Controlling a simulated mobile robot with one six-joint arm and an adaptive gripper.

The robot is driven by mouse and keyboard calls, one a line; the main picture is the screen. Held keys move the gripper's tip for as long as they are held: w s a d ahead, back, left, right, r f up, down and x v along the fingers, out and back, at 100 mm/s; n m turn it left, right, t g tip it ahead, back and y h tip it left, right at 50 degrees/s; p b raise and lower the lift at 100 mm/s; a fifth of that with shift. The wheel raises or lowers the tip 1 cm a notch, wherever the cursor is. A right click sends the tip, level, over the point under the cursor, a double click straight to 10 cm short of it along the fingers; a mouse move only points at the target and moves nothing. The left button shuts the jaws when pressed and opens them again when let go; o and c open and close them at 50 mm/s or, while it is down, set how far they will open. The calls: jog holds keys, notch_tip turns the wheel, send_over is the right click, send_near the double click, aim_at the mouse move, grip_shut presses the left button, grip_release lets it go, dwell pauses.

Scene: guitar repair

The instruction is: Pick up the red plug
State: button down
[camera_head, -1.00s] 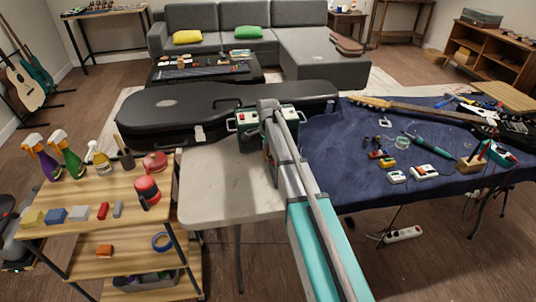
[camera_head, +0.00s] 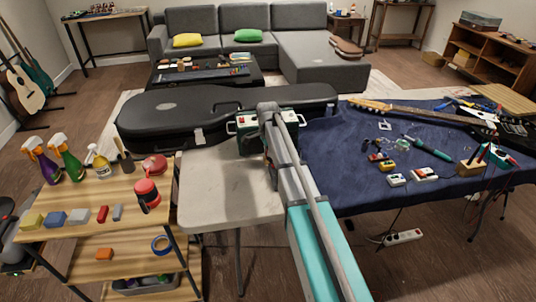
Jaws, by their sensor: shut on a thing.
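My arm reaches from the bottom right to the middle of the view and covers its own far end. My gripper is hidden behind the arm links, so its fingers and anything between them do not show. I cannot pick out the red plug; it may be behind my arm. A dark green box with a pale top and white handles (camera_head: 246,125) stands at the back of the pale table (camera_head: 215,190), partly behind my wrist.
A black guitar case (camera_head: 170,106) lies behind the pale table. The blue-covered bench (camera_head: 340,180) at right holds a guitar, tools and small boxes. A wooden shelf cart (camera_head: 80,198) with bottles and blocks stands at left. A white power strip (camera_head: 403,236) lies on the floor.

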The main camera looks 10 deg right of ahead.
jog(key=shift+r, duration=0.2)
notch_tip(320, 180, up, 2)
jog(key=shift+r+p, duration=0.1)
jog(key=shift+p, duration=1.1)
jog(key=s+r+p, duration=1)
jog(key=s, duration=0.4)
jog(key=shift+r, duration=0.2)
jog(key=shift+s, duration=0.1)
